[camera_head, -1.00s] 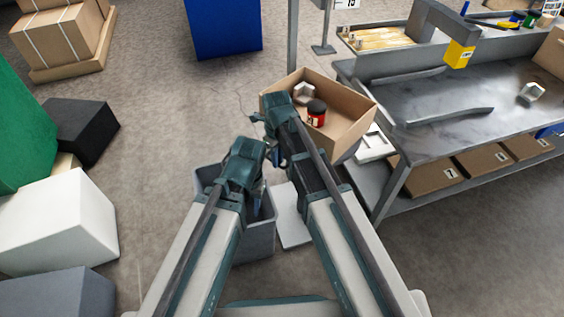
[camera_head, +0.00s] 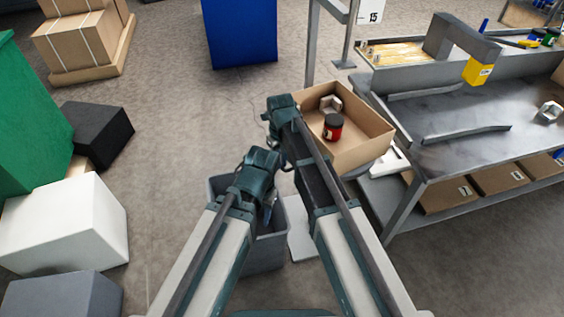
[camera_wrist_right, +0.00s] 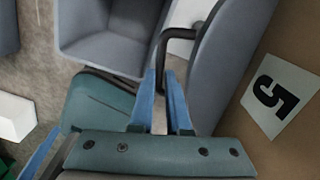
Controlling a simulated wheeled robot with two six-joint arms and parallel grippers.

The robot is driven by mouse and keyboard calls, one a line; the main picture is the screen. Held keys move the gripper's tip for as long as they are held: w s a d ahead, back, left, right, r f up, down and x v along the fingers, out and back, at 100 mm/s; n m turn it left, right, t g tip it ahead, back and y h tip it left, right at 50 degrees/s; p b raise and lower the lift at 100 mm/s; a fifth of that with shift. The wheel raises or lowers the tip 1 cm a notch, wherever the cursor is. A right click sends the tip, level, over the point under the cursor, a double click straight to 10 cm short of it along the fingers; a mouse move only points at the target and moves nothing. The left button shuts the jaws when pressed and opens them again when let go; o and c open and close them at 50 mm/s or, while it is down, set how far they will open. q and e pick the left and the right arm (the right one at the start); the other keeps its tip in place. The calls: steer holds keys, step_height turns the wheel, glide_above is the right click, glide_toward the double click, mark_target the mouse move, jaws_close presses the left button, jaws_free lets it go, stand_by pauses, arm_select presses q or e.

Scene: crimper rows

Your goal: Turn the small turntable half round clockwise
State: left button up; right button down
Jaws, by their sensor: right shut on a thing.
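The small turntable is a grey round disc, mostly hidden under an open cardboard box (camera_head: 362,150). A dark bent handle (camera_wrist_right: 178,34) stands out from the edge. My right gripper (camera_wrist_right: 160,98) is shut on the handle, its blue fingers close together around the handle's end. In the head view the right arm hides this grip. My left gripper (camera_head: 268,205) hangs over a grey bin; its jaws are too unclear to read.
The box holds a red jar with a black lid (camera_head: 333,127) and a metal nut (camera_head: 330,103). The grey bin (camera_head: 264,254) stands below my arms. A metal workbench (camera_head: 470,110) is close on the right. Open floor (camera_head: 180,120) lies to the left.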

stand_by(0.3)
steer(key=c, duration=1.2)
jaws_free()
steer(key=shift+o, duration=0.2)
steer(key=shift+r, duration=0.1)
step_height(320, 180, up, 14)
steer(key=p, duration=1.3)
steer(key=shift+f+p, duration=0.2)
steer(key=shift+p, duration=0.2)
